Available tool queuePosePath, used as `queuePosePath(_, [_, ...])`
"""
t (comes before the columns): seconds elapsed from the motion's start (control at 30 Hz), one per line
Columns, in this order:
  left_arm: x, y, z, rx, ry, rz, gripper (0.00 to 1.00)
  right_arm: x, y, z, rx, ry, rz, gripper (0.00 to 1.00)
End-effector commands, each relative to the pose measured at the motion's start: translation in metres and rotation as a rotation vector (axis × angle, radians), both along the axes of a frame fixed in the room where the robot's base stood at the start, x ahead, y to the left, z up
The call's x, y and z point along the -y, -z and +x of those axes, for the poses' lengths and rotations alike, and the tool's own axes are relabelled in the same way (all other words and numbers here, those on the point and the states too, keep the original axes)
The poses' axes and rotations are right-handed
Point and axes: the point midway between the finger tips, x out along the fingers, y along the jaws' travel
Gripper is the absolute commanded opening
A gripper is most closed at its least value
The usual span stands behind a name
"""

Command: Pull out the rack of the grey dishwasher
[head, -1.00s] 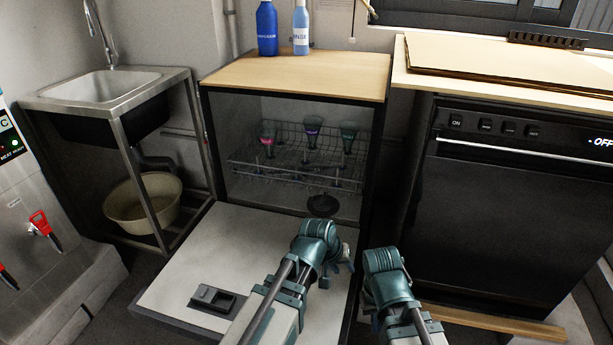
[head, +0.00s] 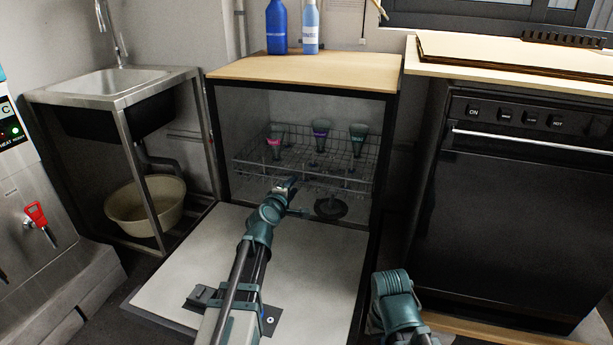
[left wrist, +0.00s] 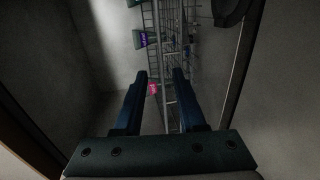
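The grey dishwasher (head: 299,72) stands open under a wooden top, its door (head: 310,265) folded down flat. Inside is the wire rack (head: 355,183), holding three dark, coloured-label vessels: pink (head: 275,144), purple (head: 320,136) and green (head: 357,138). My left gripper (head: 290,182) is at the rack's front edge in the head view. In the left wrist view its fingers (left wrist: 160,74) are apart, with rack wires (left wrist: 168,85) showing between and beyond the tips. I cannot tell whether they touch. My right arm shows low at centre right; its fingers are not visible.
A round dark part (head: 330,207) sits below the rack. A sink stand (head: 128,130) with a beige basin (head: 145,203) is at the left. A shut black appliance (head: 510,230) is at the right. Two blue bottles (head: 277,28) (head: 310,28) stand on the wooden top.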

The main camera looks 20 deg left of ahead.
Motion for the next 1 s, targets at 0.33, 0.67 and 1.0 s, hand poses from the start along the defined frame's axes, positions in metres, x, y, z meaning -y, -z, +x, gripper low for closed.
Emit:
queuePosePath(0.33, [0.003,0.012,0.054,-0.003,0.006,0.004,0.4,0.0,0.012,0.0,0.001,0.0,0.0,0.0])
queuePosePath(0.67, [0.005,0.023,0.113,-0.002,0.005,0.005,0.4,0.0,0.023,0.0,0.001,0.0,0.0,0.0])
queuePosePath(1.0, [0.007,0.027,0.134,-0.003,0.005,0.005,0.4,0.0,0.027,0.0,0.002,0.0,0.001,0.0])
